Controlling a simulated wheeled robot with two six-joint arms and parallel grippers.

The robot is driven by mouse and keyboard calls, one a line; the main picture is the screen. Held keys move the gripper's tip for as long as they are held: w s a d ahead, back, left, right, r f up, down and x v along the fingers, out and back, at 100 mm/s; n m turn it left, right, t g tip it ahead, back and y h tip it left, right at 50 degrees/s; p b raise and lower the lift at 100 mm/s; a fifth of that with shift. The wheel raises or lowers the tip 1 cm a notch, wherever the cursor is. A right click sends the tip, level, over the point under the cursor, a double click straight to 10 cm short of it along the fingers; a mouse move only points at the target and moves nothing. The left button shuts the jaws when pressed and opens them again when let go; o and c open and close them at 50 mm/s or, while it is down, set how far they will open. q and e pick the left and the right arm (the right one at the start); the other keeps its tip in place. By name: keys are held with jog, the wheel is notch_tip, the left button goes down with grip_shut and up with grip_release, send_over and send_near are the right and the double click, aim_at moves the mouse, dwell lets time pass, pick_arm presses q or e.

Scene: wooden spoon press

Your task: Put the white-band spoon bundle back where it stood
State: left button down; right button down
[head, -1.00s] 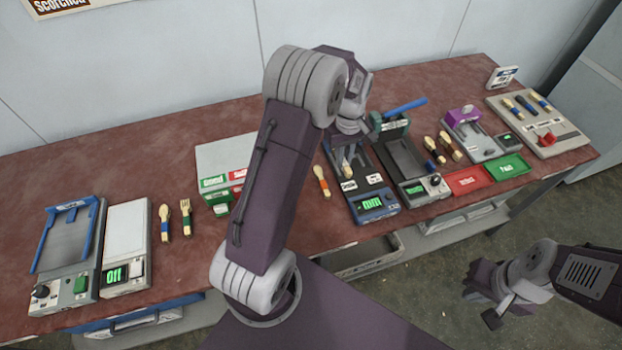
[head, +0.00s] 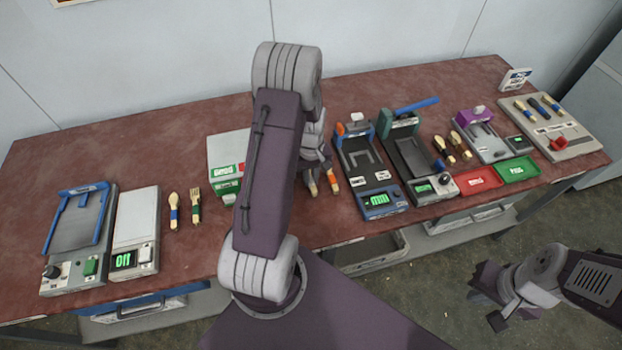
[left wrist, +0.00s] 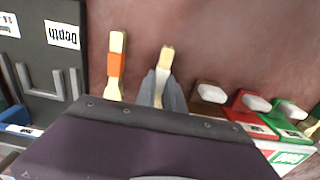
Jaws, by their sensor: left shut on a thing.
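My left gripper (left wrist: 162,90) is shut on the white-band spoon bundle (left wrist: 164,60), whose pale wooden end sticks out between the grey fingers. In the head view, the bundle's end (head: 312,188) shows just below my left gripper, which my arm partly hides. The orange-band bundle (head: 333,181) lies just to the right of it, and in the left wrist view it is on the left (left wrist: 116,64). I cannot tell whether the held bundle touches the table. My right gripper (head: 484,300) hangs off the table's front at lower right, with no thing visible in it.
Right of the orange-band bundle stands the press with the "Depth" label (head: 381,197). Left of the held bundle is a box with green and red labels (head: 225,180), partly behind my arm. Bundles with blue (head: 174,212) and green (head: 195,207) bands lie further left.

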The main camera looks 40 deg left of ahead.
pick_arm(q)
jog(key=shift+w+f, duration=0.15)
jog(key=shift+f, duration=0.3)
jog(key=shift+f, duration=0.1)
jog(key=c, duration=1.4)
grip_release()
jog(key=shift+c, duration=0.2)
